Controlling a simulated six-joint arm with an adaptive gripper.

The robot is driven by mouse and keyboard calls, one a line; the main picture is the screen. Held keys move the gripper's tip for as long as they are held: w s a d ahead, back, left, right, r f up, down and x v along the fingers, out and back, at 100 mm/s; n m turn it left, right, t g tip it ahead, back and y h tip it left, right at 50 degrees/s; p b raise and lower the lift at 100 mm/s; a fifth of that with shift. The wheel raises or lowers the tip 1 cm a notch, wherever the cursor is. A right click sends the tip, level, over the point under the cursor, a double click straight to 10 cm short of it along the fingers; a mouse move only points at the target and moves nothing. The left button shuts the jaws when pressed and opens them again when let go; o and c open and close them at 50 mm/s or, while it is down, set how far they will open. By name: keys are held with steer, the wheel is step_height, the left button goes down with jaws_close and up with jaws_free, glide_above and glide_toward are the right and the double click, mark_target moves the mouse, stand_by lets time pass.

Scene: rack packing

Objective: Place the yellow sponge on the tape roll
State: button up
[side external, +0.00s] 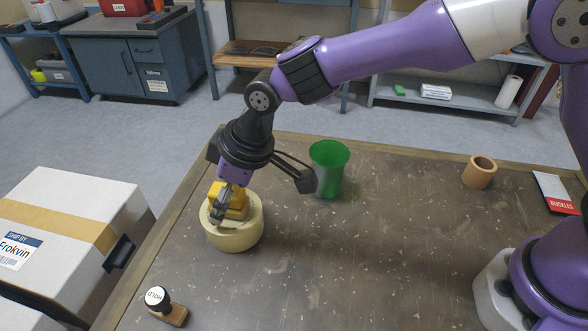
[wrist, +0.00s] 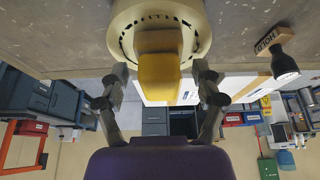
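The yellow sponge (side external: 236,197) sits on top of the cream tape roll (side external: 240,238), near the left side of the table. In the wrist view the sponge (wrist: 159,72) lies over the middle of the tape roll (wrist: 200,22) and hides part of its inside. My gripper (side external: 222,212) is right at the sponge, from above. In the wrist view my gripper (wrist: 160,76) has its fingers spread on either side of the sponge, with a visible gap on each side. The contact between sponge and roll is partly hidden.
A green cup (side external: 329,168) stands close to the right of my gripper. A stamp (side external: 165,306) marked HOLD lies at the table's front left. The table's middle is clear.

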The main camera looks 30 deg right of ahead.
steer(key=v, duration=1.2)
steer(key=s+d+r+m+t+h, duration=0.1)
steer(key=s+d+r+m, duration=0.1)
steer(key=d, duration=0.5)
steer(key=s+d+r+m+t, duration=0.1)
steer(key=s+d+r+m, duration=0.1)
steer(key=d, duration=0.5)
steer(key=s+d+f+m+h, duration=0.2)
steer(key=s+d+m, duration=0.3)
steer(key=s+d, duration=0.4)
steer(key=shift+d+f, duration=0.65)
steer(key=shift+d, duration=0.05)
